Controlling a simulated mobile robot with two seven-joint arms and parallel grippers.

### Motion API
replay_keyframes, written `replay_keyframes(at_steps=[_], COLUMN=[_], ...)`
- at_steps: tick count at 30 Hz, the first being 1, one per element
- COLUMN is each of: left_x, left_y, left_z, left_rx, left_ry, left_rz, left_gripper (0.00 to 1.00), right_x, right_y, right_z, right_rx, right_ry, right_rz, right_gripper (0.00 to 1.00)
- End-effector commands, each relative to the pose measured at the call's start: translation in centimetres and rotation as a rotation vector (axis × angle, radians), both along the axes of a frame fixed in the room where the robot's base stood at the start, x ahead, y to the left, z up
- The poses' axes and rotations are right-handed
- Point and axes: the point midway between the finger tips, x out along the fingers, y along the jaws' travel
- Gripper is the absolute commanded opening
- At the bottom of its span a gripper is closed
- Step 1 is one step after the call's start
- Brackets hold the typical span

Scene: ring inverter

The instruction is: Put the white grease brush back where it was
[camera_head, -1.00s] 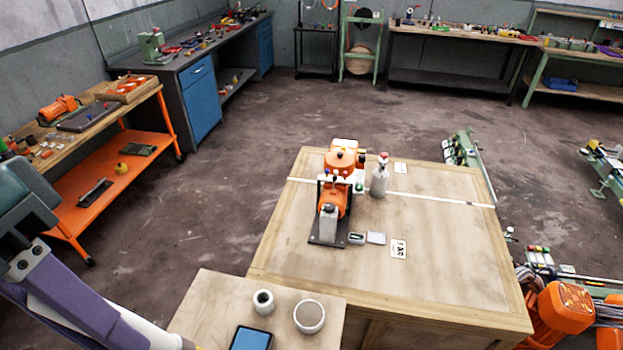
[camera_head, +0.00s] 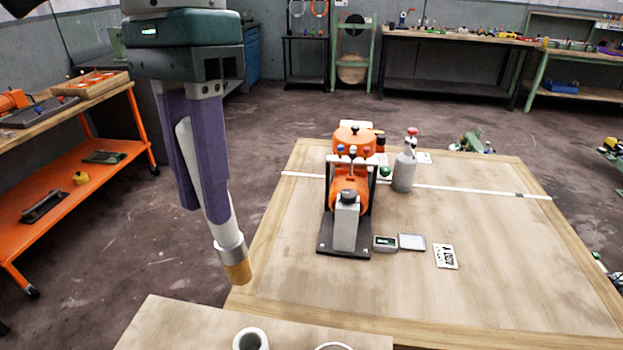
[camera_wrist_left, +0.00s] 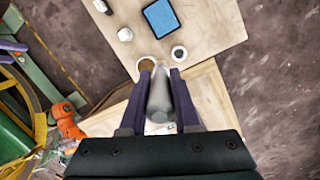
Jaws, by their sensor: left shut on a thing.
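The white grease brush (camera_head: 222,232) hangs in the air with its tan bristles pointing down and slightly right. My left gripper (camera_head: 203,208) is shut on its white handle between two purple fingers. In the left wrist view the brush (camera_wrist_left: 159,98) lies between the fingers (camera_wrist_left: 161,72).
The side top (camera_head: 185,325) adjoins the big wooden table (camera_head: 480,265). An orange pump on a dark plate (camera_head: 345,245), a grey bottle (camera_head: 404,170) and a card (camera_head: 446,256) stand on that table. A blue pad (camera_wrist_left: 160,18) lies beyond the cups. An orange cart (camera_head: 60,210) stands left.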

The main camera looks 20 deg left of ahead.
Motion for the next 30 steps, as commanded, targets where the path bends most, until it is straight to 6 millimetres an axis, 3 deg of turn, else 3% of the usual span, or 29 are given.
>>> replay_keyframes(at_steps=[1,6,9,14,17,22,30], left_x=[0.6,1.9,2.3,2.6,2.6,2.4,2.5], left_y=[0.4,1.7,2.3,2.7,2.8,2.7,2.8], left_z=[-3.4,-6.3,-7.2,-7.8,-9.3,-14.3,-20.9], left_rx=[0.017,0.063,0.08,0.094,0.097,0.095,0.098], left_ry=[-0.003,0.003,0.007,0.014,0.017,0.022,0.017], left_rz=[0.001,0.003,0.009,0.012,0.012,0.013,0.013], left_gripper=[0.0,0.0,0.0,0.0,0.0,0.0,0.0], right_x=[0.0,0.0,0.0,0.0,0.0,0.0,0.0], right_y=[-0.1,-0.1,-0.1,-0.1,0.0,0.1,0.2], right_z=[-4.3,-9.4,-11.2,-12.5,-13.3,-15.6,-16.0], right_rx=[-0.002,-0.003,-0.003,-0.002,0.0,0.003,0.007], right_ry=[0.001,0.001,0.001,0.001,0.0,-0.002,-0.001], right_rz=[0.002,0.001,0.001,0.002,0.001,-0.002,-0.003], right_gripper=[0.72,0.72,0.72,0.72,0.72,0.72,0.72])
